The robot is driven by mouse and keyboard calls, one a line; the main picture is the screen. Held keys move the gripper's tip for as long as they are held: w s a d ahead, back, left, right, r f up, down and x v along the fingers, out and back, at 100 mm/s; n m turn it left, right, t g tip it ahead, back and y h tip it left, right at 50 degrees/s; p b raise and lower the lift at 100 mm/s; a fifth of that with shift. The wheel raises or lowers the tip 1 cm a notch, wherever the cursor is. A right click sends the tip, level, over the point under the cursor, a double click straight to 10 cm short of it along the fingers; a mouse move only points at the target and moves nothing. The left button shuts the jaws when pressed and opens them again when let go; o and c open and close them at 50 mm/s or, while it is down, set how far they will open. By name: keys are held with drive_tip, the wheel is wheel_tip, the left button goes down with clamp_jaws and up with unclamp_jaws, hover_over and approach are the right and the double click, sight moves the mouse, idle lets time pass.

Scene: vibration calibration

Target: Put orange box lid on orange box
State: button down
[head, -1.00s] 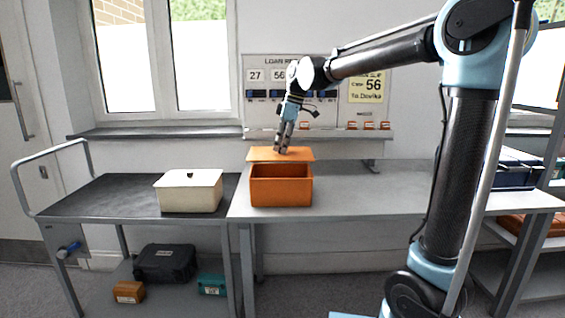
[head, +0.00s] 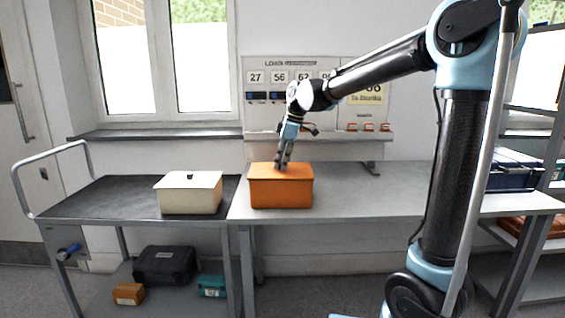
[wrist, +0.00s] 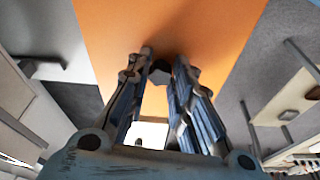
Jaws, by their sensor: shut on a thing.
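The orange box (head: 281,193) stands on the left end of the grey table. The orange box lid (head: 300,169) lies flat over the box opening, and no gap shows between them in the head view. My gripper (head: 282,167) points down at the lid from above and is shut on its dark knob (wrist: 160,72). In the wrist view the lid (wrist: 110,35) fills the upper middle, with both fingers around the knob. The inside of the box is hidden under the lid.
A cream lidded box (head: 189,193) stands on the dark cart (head: 110,195) to the left. A wall panel with number cards (head: 290,78) is behind the table. The table (head: 380,195) is clear right of the orange box. A blue case (head: 515,170) sits at far right.

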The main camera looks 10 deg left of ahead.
sight(291, 170)
drive_tip(key=shift+f, duration=0.1)
drive_tip(key=c, duration=1.4)
unclamp_jaws()
drive_tip(key=v, duration=1.2)
drive_tip(key=shift+r, duration=0.4)
drive_tip(key=s+d+f+m+t, duration=0.1)
drive_tip(key=s+d+f+m, duration=0.25)
drive_tip(key=d, duration=0.45)
drive_tip(key=s+d+f+m+h, duration=0.1)
drive_tip(key=s+d+f+m, duration=0.25)
drive_tip(key=d, duration=0.45)
drive_tip(key=s+d+f+m+t, duration=0.1)
drive_tip(key=s+d+f+m, duration=0.1)
drive_tip(key=d+f, duration=0.45)
drive_tip(key=s+d+f+m, duration=0.3)
drive_tip(key=s+d+f, duration=0.2)
drive_tip(key=f, duration=0.1)
drive_tip(key=s+d+f+m+h, duration=0.1)
drive_tip(key=s+d+f+m, duration=0.2)
drive_tip(key=s+d+f, duration=0.1)
drive_tip(key=s+d+f+m+h, duration=0.1)
drive_tip(key=s+d+f+m, duration=0.2)
drive_tip(key=s+d+f, duration=0.2)
drive_tip(key=shift+s+d+f+m, duration=0.15)
drive_tip(key=shift+d+f, duration=0.05)
drive_tip(key=shift+f, duration=0.5)
drive_tip(key=shift+s+d+f+m, duration=0.15)
drive_tip(key=shift+d+f, duration=0.05)
drive_tip(key=shift+f, duration=0.45)
